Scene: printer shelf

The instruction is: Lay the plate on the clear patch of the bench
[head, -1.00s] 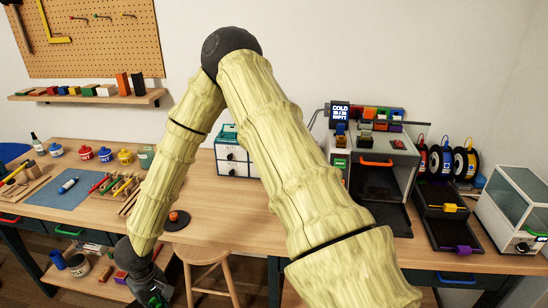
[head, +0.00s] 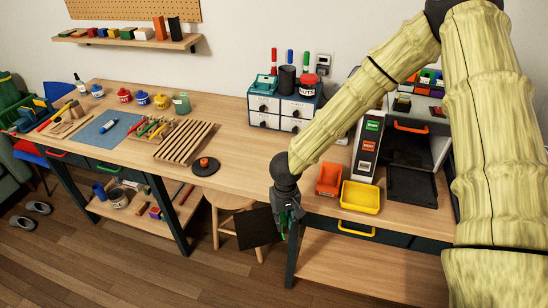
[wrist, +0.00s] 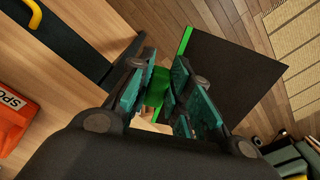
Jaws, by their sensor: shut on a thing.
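The plate (head: 256,229) is a thin black sheet, and its green edge strip and tab show in the wrist view (wrist: 230,80). My gripper (head: 287,217) is shut on the green tab, also seen in the wrist view (wrist: 160,88). The plate hangs steeply tilted in front of the bench's front edge, over the stool and floor. Part of it is hidden behind my gripper. The wooden bench top (head: 238,160) has a bare stretch between the slatted rack and the drawer unit.
An orange bin (head: 329,180) and a yellow bin (head: 360,197) stand right of my gripper. A slatted rack (head: 186,142), a round black-and-orange item (head: 206,166) and a drawer unit (head: 285,108) stand on the bench. A stool (head: 228,199) is below. The printer (head: 410,150) is partly behind my arm.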

